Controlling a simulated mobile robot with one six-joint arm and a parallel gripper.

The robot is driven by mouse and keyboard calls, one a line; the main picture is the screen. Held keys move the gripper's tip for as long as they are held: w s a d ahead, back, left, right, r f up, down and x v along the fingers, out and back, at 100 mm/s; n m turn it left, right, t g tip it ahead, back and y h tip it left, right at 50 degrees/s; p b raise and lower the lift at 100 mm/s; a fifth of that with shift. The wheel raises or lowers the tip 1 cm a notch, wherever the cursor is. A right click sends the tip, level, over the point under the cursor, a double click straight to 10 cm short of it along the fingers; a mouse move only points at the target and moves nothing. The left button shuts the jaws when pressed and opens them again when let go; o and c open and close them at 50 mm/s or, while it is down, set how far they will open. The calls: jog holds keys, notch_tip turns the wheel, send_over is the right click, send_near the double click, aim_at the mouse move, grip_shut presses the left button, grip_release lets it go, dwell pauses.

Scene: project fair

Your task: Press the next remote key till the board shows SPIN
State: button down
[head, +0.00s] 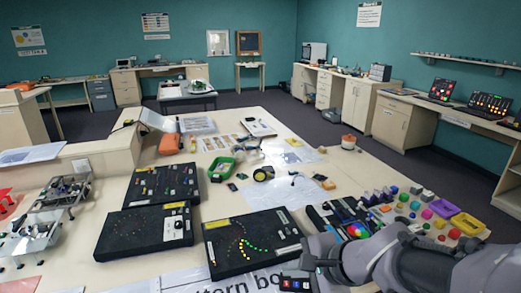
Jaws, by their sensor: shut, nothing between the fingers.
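A black pattern board (222,262) lies on the near table in the head view, with a curved row of lit yellow-green dots on its face. I cannot read any word such as SPIN on it. A small dark remote (296,285) with coloured keys lies at the bottom edge, just right of the printed "pattern board" sheet. My gripper (308,262) is shut and empty, coming in from the right, close above the remote. It hides part of the remote and the board's right corner. I cannot tell whether a fingertip touches a key.
Two more black boards (140,228) (160,168) lie behind and to the left. A colour wheel (358,231) and several coloured blocks and trays (467,223) crowd the table right of the board. Metal models (38,232) stand at the far left. The middle back of the table holds scattered small items.

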jog(key=s+d+r+n+h, duration=0.1)
jog(key=s+n, duration=0.3)
jog(key=s, duration=0.4)
jog(key=s+d+r+n+h, duration=0.1)
jog(key=s+r+n+h, duration=0.1)
jog(key=s+n, duration=0.3)
jog(key=s, duration=0.3)
jog(key=shift+s+d+r+g+h, duration=0.15)
jog(key=shift+s+r+g+h, duration=0.15)
jog(key=shift+r+g+h, duration=0.1)
